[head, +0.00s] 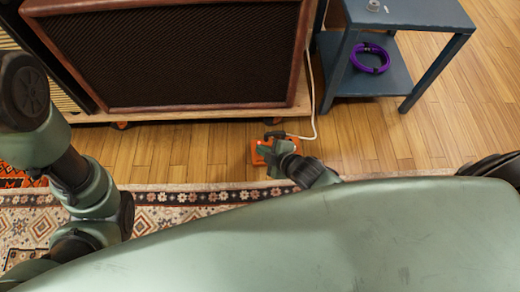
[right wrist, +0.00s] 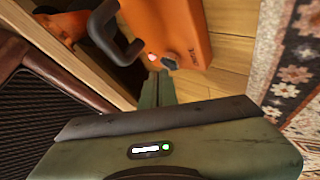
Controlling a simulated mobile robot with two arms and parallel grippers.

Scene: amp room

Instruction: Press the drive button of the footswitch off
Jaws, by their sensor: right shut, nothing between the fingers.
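The orange footswitch (head: 258,155) lies on the wood floor in front of the amp, partly covered by my right gripper (head: 272,152) in the head view. In the right wrist view, the orange footswitch (right wrist: 185,25) shows a dark round button (right wrist: 171,59) and a small reddish light (right wrist: 153,58) near its end. A black plug (right wrist: 118,42) sits at its side. My right gripper (right wrist: 158,80) is shut and empty, its fingertips close to the button end. Whether they touch it I cannot tell. My left arm shows at the left of the head view, but its gripper does not.
A large amp cabinet (head: 180,55) stands on a wooden base behind the footswitch. A white cable (head: 312,90) runs down beside it. A blue side table (head: 410,15) holds a purple cable coil (head: 370,58) on its shelf. A patterned rug (head: 170,200) lies in front.

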